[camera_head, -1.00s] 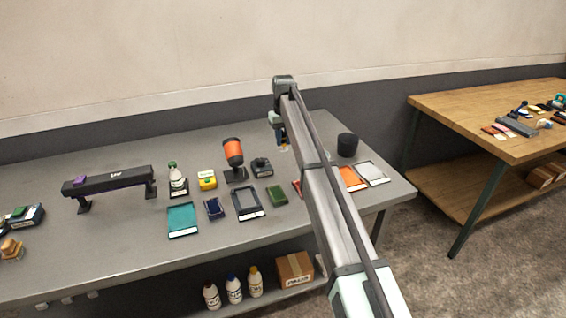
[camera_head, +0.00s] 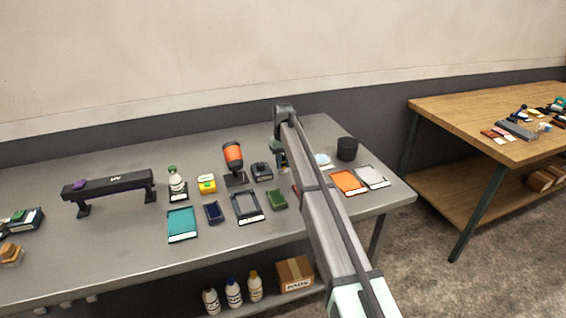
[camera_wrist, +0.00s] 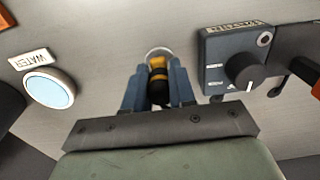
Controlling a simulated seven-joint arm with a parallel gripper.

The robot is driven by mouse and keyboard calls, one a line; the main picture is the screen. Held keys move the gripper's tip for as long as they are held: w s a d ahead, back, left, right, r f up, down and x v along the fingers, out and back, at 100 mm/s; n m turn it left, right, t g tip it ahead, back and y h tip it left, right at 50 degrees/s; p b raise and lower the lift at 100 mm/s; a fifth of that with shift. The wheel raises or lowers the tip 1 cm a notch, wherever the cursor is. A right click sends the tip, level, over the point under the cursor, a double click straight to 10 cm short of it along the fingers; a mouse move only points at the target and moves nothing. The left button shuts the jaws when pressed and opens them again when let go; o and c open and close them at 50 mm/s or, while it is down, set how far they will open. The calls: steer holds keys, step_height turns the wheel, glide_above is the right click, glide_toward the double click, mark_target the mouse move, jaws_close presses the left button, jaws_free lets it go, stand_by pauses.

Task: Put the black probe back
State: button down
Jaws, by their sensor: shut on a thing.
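My gripper (camera_wrist: 158,80) has two blue fingers, shut on the black probe (camera_wrist: 158,88), which has yellow-orange bands. The probe points away from the wrist, toward a pale ring (camera_wrist: 159,51) on the grey table. I cannot tell whether its tip is inside the ring, touching it or just above it. A dark blue meter box (camera_wrist: 235,60) with a black knob is just right of the gripper in the wrist view; it also shows in the head view (camera_head: 262,171). In the head view my gripper (camera_head: 281,163) is low over the table, and the arm partly hides the spot.
A round dish (camera_wrist: 50,89) labelled WATER lies left of the gripper in the wrist view. An orange-topped device (camera_head: 233,156) stands left of the meter in the head view. A black cup (camera_head: 347,149) stands to the right. Trays and an orange pad (camera_head: 348,182) lie in front.

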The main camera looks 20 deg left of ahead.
mark_target(283, 157)
steer(key=shift+f, duration=0.1)
steer(key=c, duration=0.9)
jaws_free()
steer(key=shift+c, duration=0.2)
step_height(283, 157, up, 12)
